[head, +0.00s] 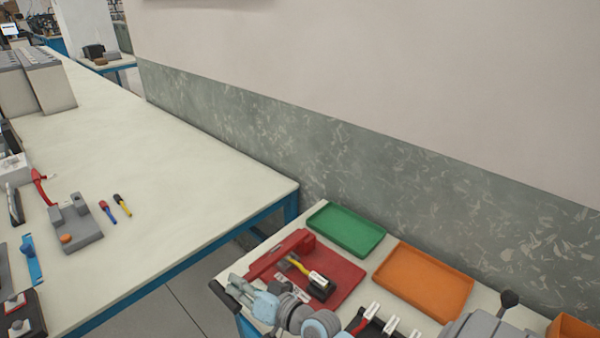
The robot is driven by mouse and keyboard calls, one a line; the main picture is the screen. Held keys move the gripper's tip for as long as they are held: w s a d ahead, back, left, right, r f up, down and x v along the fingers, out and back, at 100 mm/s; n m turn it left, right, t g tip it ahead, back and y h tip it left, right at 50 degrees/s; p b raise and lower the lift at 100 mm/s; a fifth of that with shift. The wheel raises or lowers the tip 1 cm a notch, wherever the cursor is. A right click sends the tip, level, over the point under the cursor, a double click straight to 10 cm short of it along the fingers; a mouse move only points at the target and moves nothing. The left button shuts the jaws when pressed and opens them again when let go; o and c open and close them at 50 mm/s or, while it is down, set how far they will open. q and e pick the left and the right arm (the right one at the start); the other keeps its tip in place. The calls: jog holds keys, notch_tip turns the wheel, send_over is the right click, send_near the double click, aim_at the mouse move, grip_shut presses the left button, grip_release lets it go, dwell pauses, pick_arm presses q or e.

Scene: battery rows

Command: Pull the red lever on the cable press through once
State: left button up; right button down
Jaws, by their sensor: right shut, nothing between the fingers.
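A red lever (41,186) stands tilted up at the left of the long table. It is beside a grey block-shaped fixture (82,228) with an orange knob; I cannot tell whether the two are joined, or whether this is the cable press. My right gripper (236,284) is at the bottom centre, over the near left corner of the smaller table, well apart from the lever. It is shut and empty. My left gripper is out of view.
A red tray (347,278) with a red bar and a yellow-handled tool (297,264) lies beside my right gripper. Green (346,229) and orange (424,281) trays lie behind. Two small screwdriver-like tools (114,207) are near the fixture. The long table's (185,165) middle is clear.

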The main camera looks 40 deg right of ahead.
jog(key=shift+s+f, duration=0.15)
jog(key=shift+f, duration=0.25)
jog(key=s+d+r+p, duration=0.4)
jog(key=s+r, duration=0.2)
jog(key=s, duration=0.3)
jog(key=shift+d+p, duration=0.25)
jog(key=shift+p, duration=0.15)
jog(key=w+a+f+b, duration=0.4)
jog(key=w+f, duration=0.1)
jog(key=w, duration=0.4)
jog(key=shift+w+a+f+b, duration=0.15)
jog(key=shift+a+f+b, duration=0.1)
jog(key=shift+a+b, duration=0.15)
